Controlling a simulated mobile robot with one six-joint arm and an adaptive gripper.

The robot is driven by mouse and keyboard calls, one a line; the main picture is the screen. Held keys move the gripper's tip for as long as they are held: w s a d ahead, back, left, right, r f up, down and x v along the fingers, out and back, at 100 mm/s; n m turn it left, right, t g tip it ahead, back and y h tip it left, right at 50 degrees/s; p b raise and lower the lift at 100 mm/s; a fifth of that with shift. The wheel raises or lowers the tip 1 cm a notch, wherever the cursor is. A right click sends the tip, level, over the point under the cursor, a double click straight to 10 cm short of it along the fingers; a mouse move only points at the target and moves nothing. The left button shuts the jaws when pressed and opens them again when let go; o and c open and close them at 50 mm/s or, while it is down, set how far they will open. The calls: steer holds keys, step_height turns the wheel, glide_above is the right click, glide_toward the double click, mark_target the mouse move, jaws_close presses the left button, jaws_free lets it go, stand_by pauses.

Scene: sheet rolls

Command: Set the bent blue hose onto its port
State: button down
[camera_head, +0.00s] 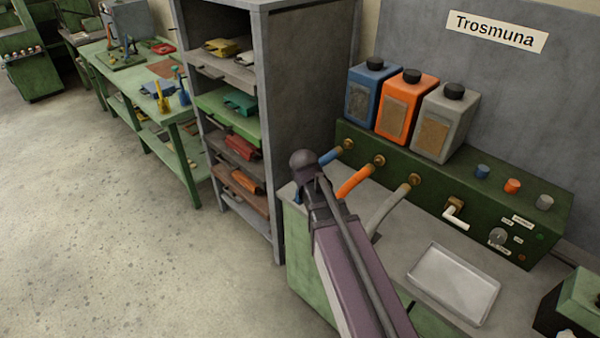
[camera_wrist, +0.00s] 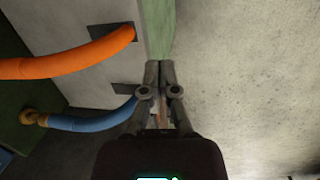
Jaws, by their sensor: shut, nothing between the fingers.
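The bent blue hose (camera_head: 331,156) lies at the left end of the green panel box. One end meets its brass port (camera_head: 347,145), and my arm hides part of the rest. In the wrist view the blue hose (camera_wrist: 95,124) runs from the brass port (camera_wrist: 28,117) and bends up towards my fingers. A dark bracket (camera_wrist: 126,88) sits by its free end. My gripper (camera_wrist: 159,66) is shut and empty beside that end, at the bench edge. I cannot tell whether they touch. In the head view my arm hides the fingers.
An orange hose (camera_head: 355,180) and a grey hose (camera_head: 392,208) sit on neighbouring ports to the right. Blue, orange and grey canisters stand above. A metal tray (camera_head: 455,282) lies on the bench. A shelf rack (camera_head: 290,100) stands close on the left, with open floor in front.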

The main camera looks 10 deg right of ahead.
steer(key=w+a+r+n+t+h+p, duration=0.1)
steer(key=w+a+r+n+h, duration=0.1)
steer(key=w+a+n, duration=0.3)
steer(key=w+a+r+n+t+h, duration=0.1)
steer(key=w+a+n, duration=0.4)
steer(key=w+n, duration=0.5)
step_height(320, 180, up, 2)
steer(key=w+h, duration=0.1)
steer(key=w, duration=0.1)
steer(key=shift+w+a+r+h+p, duration=0.25)
steer(key=shift+w+a+h+p, duration=0.1)
steer(key=shift+h+p, duration=0.05)
steer(key=shift+d+f, duration=0.1)
steer(key=shift+f, duration=0.05)
steer(key=shift+w+d+r+b+x, duration=0.1)
steer(key=shift+d+r+b+x, duration=0.2)
steer(key=shift+b+x, duration=1.55)
steer(key=shift+w+d+r+b+x, duration=0.1)
steer(key=shift+d+r+b+x, duration=0.2)
steer(key=shift+b+x, duration=1.5)
steer(key=shift+w+d+r+b+x, duration=0.15)
steer(key=shift+d+b+x, duration=0.5)
steer(key=shift+x, duration=2.15)
steer(key=shift+s+a, duration=0.1)
steer(key=shift+a, duration=0.2)
